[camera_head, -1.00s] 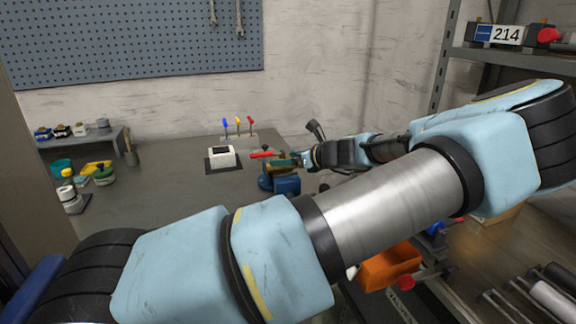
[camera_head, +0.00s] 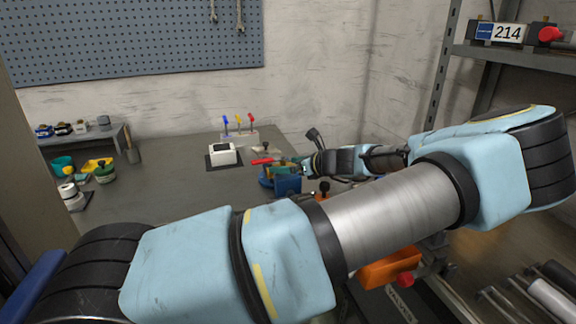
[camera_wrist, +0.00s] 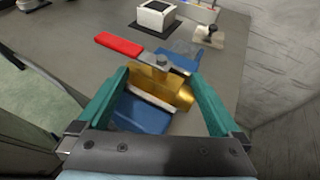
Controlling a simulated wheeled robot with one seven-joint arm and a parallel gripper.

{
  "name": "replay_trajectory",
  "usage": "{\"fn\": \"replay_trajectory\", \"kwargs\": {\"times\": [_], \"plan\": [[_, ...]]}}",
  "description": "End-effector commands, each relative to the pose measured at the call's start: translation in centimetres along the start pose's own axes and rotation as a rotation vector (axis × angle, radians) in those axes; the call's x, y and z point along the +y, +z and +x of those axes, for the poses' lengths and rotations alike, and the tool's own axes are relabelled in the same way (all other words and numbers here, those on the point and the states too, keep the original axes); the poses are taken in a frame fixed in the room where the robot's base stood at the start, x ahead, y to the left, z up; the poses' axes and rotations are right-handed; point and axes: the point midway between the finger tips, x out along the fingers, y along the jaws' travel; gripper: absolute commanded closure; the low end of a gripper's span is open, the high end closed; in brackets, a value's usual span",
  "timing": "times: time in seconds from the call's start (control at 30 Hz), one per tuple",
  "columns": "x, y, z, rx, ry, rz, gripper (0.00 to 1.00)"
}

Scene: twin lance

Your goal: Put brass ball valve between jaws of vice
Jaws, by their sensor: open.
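The brass ball valve (camera_wrist: 180,92) has a long red lever handle (camera_wrist: 119,44) that points to the left. In the wrist view its body lies over the blue vice (camera_wrist: 138,114), beside a pale jaw edge, with more blue metal behind. It seems to be between the jaws, but how deep it sits is hidden. My gripper (camera_wrist: 158,73) is open, with one teal finger on each side of the valve body. In the head view the vice (camera_head: 287,184) stands on the bench, the red handle (camera_head: 261,161) shows above it, and my gripper (camera_head: 302,166) is small and partly hidden.
A white box on a dark pad (camera_head: 222,154) and a rack of coloured-handled tools (camera_head: 239,135) stand behind the vice. Tape rolls and tubs (camera_head: 70,190) are at the bench's left. An orange bin (camera_head: 390,268) lies below at the right. The bench's left middle is clear.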

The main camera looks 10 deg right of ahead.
Motion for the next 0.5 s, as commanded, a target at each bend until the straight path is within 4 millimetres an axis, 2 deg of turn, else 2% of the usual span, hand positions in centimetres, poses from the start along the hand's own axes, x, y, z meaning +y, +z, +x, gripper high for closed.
{"fn": "replay_trajectory", "kwargs": {"times": [0.17,0.5], "plan": [[-0.1,0.0,-1.3,0.002,-0.003,-0.001,0.00],[-0.1,-0.1,-8.3,0.003,-0.005,-0.002,0.00]]}}
